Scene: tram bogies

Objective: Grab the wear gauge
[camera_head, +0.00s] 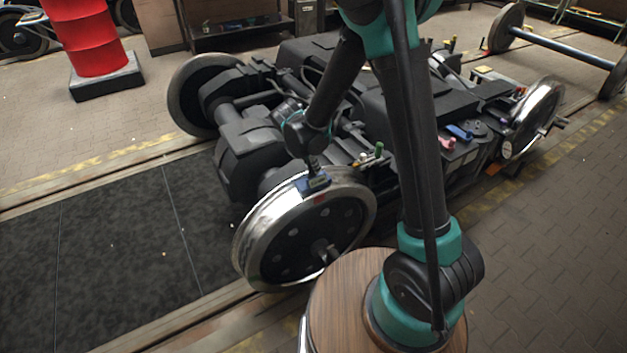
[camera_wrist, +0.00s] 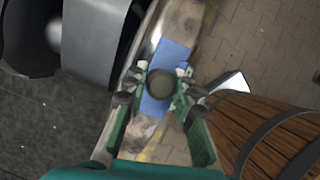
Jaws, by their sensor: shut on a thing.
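The wear gauge (camera_head: 318,184) is a small blue block with a dark top part, sitting on the upper rim of the near bogie wheel (camera_head: 262,232). In the wrist view the gauge (camera_wrist: 174,56) shows as a blue plate with a dark round knob (camera_wrist: 156,83). My gripper (camera_head: 313,168) comes down on it from above. Its two green fingers (camera_wrist: 160,85) are on either side of the knob, shut on the gauge. The gauge still appears to rest on the wheel rim. Its underside is hidden.
The dark bogie frame (camera_head: 240,150) stands behind the wheel. A pink object (camera_head: 447,142) and a blue object (camera_head: 460,132) lie on it at right. A red drum (camera_head: 88,38) stands at back left. Black floor plates (camera_head: 120,235) leave clear room at left.

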